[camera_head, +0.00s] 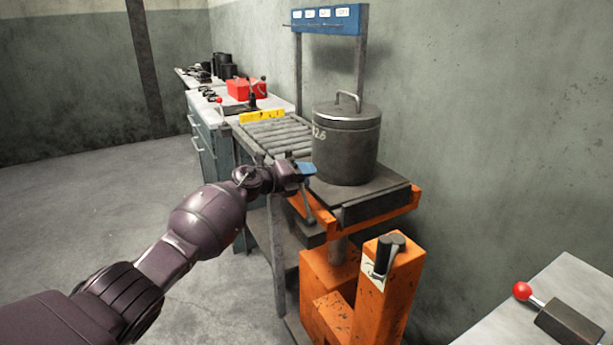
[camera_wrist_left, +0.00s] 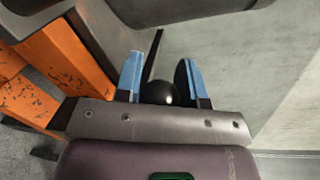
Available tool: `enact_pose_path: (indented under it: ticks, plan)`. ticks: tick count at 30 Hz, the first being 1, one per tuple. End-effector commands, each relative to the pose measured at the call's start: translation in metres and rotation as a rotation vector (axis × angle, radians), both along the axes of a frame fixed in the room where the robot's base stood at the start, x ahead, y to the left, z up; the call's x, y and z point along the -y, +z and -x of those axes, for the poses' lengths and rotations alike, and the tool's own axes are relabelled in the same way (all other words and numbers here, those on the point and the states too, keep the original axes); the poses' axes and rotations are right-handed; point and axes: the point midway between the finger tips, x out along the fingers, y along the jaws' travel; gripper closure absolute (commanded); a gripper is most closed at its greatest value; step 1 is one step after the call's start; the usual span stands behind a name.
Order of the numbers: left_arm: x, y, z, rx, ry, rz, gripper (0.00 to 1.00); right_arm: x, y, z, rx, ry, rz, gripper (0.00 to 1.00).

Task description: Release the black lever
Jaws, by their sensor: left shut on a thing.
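My left gripper (camera_head: 306,171) is at the left edge of the orange stand's dark top plate, in front of the lidded grey pot. In the left wrist view its two blue fingers (camera_wrist_left: 161,88) stand on either side of a round black knob (camera_wrist_left: 160,93), and the gripper is shut on it. A thin dark rod (camera_wrist_left: 153,56) runs up from the knob; I take this as the black lever. In the head view the knob is hidden by the gripper. My right gripper is not in view.
The grey pot (camera_head: 346,148) stands on the orange stand (camera_head: 390,290), which has a black handle (camera_head: 390,248) on its front post. A roller conveyor (camera_head: 275,137) lies behind. A red-knobbed lever (camera_head: 522,291) is on a bench at lower right. The floor at left is clear.

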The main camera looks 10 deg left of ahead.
Motion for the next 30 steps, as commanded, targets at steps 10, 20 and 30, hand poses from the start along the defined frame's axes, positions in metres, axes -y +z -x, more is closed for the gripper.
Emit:
enact_pose_path:
  ticks: [10, 20, 30]
  plan:
    - [0.0008, -0.0057, 0.0, -0.022, -0.004, 0.01, 1.0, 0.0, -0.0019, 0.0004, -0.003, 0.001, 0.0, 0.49]
    - [0.0002, -0.0046, -0.0003, -0.019, -0.003, 0.008, 0.39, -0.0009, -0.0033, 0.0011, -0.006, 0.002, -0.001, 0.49]
    - [-0.0037, -0.0003, 0.0016, -0.013, -0.001, 0.007, 0.39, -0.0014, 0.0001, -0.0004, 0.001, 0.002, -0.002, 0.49]
